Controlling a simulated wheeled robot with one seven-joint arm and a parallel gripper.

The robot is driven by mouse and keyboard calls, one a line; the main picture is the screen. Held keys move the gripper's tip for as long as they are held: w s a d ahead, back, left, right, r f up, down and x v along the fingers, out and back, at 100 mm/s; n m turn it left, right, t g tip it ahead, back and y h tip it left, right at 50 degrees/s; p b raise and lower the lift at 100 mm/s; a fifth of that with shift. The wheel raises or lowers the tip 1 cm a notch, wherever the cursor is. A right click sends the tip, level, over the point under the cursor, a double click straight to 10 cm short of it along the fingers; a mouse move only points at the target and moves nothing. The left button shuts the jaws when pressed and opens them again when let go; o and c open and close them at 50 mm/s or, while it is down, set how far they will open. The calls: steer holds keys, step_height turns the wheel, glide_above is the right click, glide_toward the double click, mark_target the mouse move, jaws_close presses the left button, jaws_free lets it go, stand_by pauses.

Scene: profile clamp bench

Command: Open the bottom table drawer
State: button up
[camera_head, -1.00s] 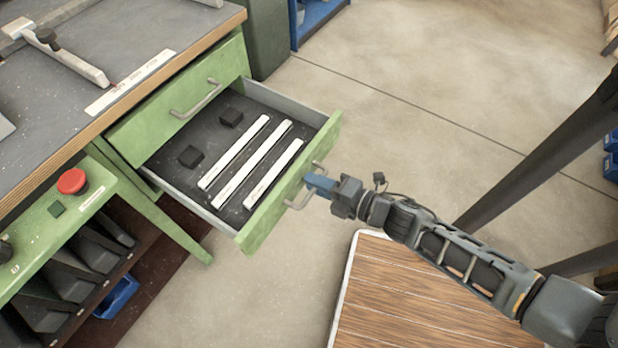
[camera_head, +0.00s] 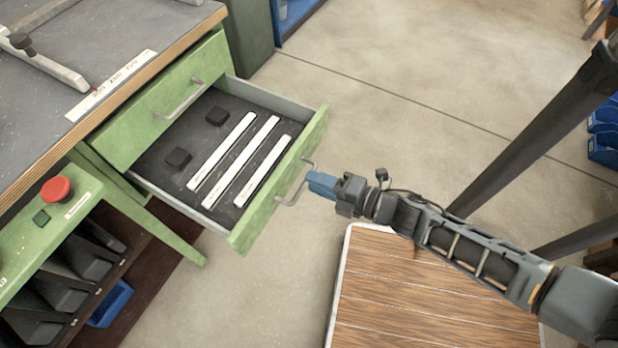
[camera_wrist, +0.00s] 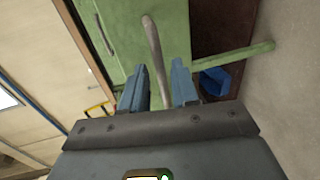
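The bottom drawer (camera_head: 274,192) of the green table stands pulled well out, its inside showing. It holds three white bars (camera_head: 243,166) and dark blocks (camera_head: 178,158). Its grey bar handle (camera_head: 291,200) is on the front panel and also shows in the wrist view (camera_wrist: 154,50). My gripper (camera_head: 312,183) is just outside the front panel, its blue fingertips close to the handle. In the wrist view my gripper (camera_wrist: 159,88) has its fingers apart, with the handle seen in the gap and space on both sides. Whether the handle lies between or beyond the tips is unclear.
The upper drawer (camera_head: 165,110) is shut. A red button (camera_head: 57,189) and a blue bin (camera_head: 111,303) are at the left. A wood-slatted surface (camera_head: 400,290) lies below my arm. Floor (camera_head: 420,110) is clear beyond the drawer.

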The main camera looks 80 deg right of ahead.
steer(key=shift+v, duration=2.35)
steer(key=shift+a, duration=0.1)
steer(key=a+r+m+y+p, duration=0.1)
steer(key=a+r+m, duration=0.3)
steer(key=r, duration=0.4)
steer(key=s+a+r+m+y+p, duration=0.1)
steer(key=a+r+m, duration=0.4)
steer(key=r, duration=0.3)
steer(key=a+r+m+y+p, duration=0.1)
steer(key=a+r+m, duration=0.3)
steer(key=r, duration=0.4)
steer(key=shift+s+a+r+m+y, duration=0.25)
steer(key=shift+m+y, duration=0.35)
steer(key=shift+m, duration=0.3)
